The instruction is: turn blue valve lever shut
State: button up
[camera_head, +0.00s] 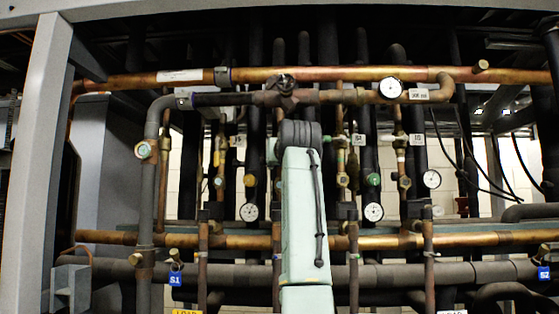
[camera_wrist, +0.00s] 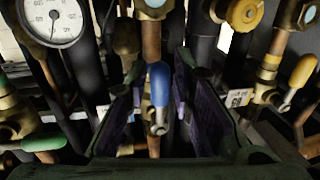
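The blue valve lever (camera_wrist: 158,85) shows near the middle of the wrist view, in front of a vertical copper pipe (camera_wrist: 152,40). Its blue grip is up and its metal end is below. My gripper (camera_wrist: 157,92) is open, with one dark finger to the left of the lever and one to the right. Gaps show between the lever and both fingers. I cannot tell how deep the lever sits between them. In the head view my pale green arm covers the middle of the rack, and the blue lever and gripper are hidden.
A yellow lever (camera_wrist: 302,72) is at the right and a green lever (camera_wrist: 42,142) at the left of the wrist view. A white gauge (camera_wrist: 52,20) is at upper left. Horizontal copper pipes (camera_head: 445,239) and a grey post (camera_head: 38,160) bound the rack in the head view.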

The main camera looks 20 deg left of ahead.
grip_shut()
jog(key=shift+a, duration=0.15)
dwell(0.5)
